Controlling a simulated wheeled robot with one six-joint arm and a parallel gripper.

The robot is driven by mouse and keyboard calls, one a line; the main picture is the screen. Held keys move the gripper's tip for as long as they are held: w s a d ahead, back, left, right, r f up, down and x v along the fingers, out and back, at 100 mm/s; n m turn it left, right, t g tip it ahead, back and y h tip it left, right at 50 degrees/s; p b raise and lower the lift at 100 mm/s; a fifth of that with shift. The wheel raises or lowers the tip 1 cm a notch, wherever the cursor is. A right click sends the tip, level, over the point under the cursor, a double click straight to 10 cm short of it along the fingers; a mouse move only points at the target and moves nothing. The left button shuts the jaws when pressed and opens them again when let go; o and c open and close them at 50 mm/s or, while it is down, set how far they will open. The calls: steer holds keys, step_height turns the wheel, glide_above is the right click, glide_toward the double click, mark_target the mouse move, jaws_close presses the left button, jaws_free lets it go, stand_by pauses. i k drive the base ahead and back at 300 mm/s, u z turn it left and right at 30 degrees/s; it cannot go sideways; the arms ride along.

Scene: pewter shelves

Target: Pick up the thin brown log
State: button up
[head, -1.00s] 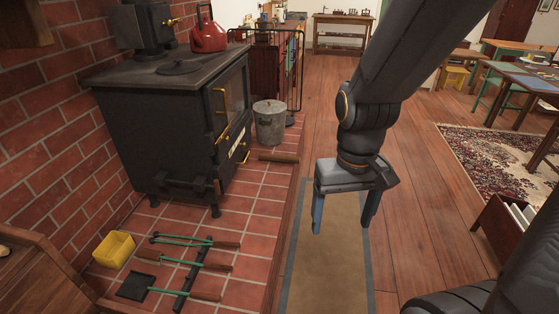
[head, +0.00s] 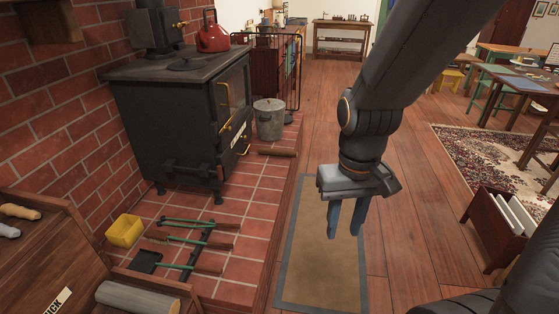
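A thin brown log (head: 277,151) lies on the raised red-tiled hearth, near its edge, in front of the grey lidded bucket. My gripper (head: 346,233) hangs pointing down, right of the hearth in the picture, over the tan floor mat. It is apart from the log, which shows up and to the left of its fingertips. Its two blue-grey fingers have a narrow gap between them, and nothing shows in that gap.
The black stove (head: 180,115) and grey bucket (head: 269,120) stand on the hearth. Fire tools (head: 190,245) and a yellow tub (head: 125,231) lie nearer. A thick greyish log (head: 138,298) sits in wooden shelving at lower left. The mat (head: 320,262) is clear.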

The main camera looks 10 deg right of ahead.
mark_target(285, 153)
steer(key=z, duration=1.05)
steer(key=i, duration=3.8)
steer(key=u, duration=2.85)
